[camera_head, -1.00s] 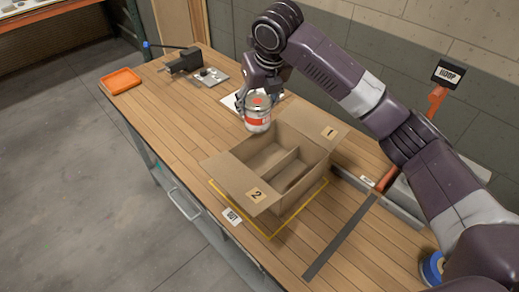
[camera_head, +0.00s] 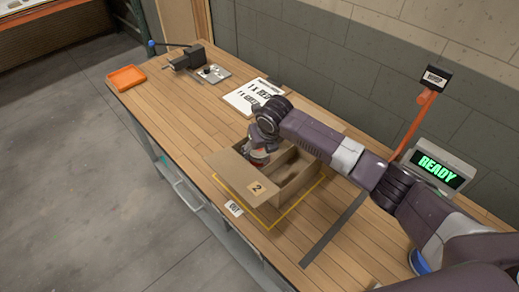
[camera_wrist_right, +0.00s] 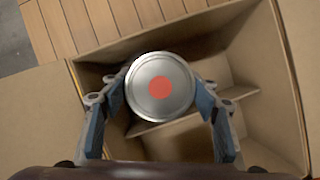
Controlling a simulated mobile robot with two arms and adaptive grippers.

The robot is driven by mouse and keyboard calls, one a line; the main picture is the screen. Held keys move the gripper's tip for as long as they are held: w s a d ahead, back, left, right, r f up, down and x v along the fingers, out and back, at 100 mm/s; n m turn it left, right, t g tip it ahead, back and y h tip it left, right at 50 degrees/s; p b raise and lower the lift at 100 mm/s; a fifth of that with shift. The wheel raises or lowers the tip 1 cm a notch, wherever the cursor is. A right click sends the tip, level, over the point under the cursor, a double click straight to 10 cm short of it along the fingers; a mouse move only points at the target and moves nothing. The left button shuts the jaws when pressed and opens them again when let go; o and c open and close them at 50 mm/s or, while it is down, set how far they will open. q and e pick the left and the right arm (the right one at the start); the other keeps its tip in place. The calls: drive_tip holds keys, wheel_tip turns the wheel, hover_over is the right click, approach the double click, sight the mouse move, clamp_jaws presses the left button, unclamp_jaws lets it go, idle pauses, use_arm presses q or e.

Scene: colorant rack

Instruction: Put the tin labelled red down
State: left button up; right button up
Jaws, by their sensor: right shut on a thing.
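The tin with a red dot on its lid shows in the right wrist view (camera_wrist_right: 161,88) and partly in the head view (camera_head: 260,158). My right gripper (camera_wrist_right: 160,105) is shut on it, with a finger on each side. The gripper is over the cardboard box (camera_head: 232,172). The tin's lower part is hidden by the box's near flap and wall in the head view. In the wrist view the lid overlaps the box's divider (camera_wrist_right: 190,119). I cannot tell whether the tin touches the box floor. My left gripper is not in view.
The box stands inside a yellow outline (camera_head: 290,216), its flap marked 2. A printed sheet (camera_head: 250,97), a vise (camera_head: 186,58) and an orange tray (camera_head: 125,78) lie farther back. A display reading READY (camera_head: 440,171) stands right. The bench left of the box is clear.

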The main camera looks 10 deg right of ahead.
drive_tip(key=shift+f, duration=0.45)
drive_tip(key=o, duration=1.2)
drive_tip(key=shift+c, duration=0.2)
use_arm(q)
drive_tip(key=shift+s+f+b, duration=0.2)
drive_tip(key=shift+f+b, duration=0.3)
drive_tip(key=shift+b, duration=0.05)
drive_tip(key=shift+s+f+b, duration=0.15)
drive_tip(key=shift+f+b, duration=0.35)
drive_tip(key=shift+b, duration=0.05)
use_arm(e)
drive_tip(key=v, duration=1.2)
